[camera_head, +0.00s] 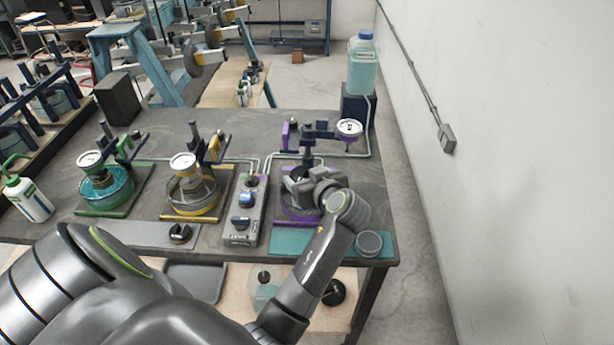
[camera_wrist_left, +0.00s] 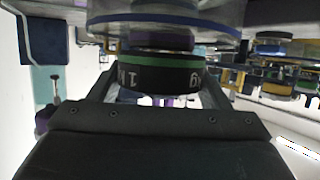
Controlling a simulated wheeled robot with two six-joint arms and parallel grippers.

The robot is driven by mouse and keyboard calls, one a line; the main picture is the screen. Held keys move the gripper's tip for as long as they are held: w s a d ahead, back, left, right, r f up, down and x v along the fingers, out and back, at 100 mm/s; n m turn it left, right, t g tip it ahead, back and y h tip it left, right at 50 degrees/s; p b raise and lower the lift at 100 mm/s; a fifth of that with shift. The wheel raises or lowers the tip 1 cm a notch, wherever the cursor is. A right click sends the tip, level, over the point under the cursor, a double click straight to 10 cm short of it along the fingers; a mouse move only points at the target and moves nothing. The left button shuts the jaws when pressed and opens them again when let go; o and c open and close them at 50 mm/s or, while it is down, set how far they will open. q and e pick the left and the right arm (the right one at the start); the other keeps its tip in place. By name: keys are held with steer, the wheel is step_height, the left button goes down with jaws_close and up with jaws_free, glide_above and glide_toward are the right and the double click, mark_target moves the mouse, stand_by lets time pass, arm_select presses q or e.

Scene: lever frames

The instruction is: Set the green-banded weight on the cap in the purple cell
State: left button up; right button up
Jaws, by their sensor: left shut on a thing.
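The green-banded weight (camera_wrist_left: 155,75) is black with white lettering and appears upside down in the left wrist view. My left gripper (camera_head: 303,184) is shut on it, with a finger on each side. In the head view the gripper is over the purple cell (camera_head: 288,211) and hides the weight and most of the cell. In the wrist view a blue-rimmed round clear part (camera_wrist_left: 165,22) lies just beyond the weight, with a dark round piece between them. I cannot tell whether the weight touches the cap, which is not clearly visible. My right gripper is not in view.
The lever with a white dial (camera_head: 348,128) stands behind the gripper. A grey control box (camera_head: 242,222) is close to the left, beside the yellow cell (camera_head: 194,193) and green cell (camera_head: 107,187). A grey round piece (camera_head: 369,243) lies on the teal mat (camera_head: 288,241).

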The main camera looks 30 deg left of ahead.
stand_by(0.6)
arm_select(q)
steer(key=o, duration=1.8)
steer(key=shift+o, duration=0.2)
steer(key=shift+f, duration=0.2)
step_height(320, 180, up, 10)
steer(key=b, duration=0.1)
steer(key=shift+r+b, duration=0.2)
steer(key=shift+b, duration=0.1)
steer(key=shift+f, duration=0.1)
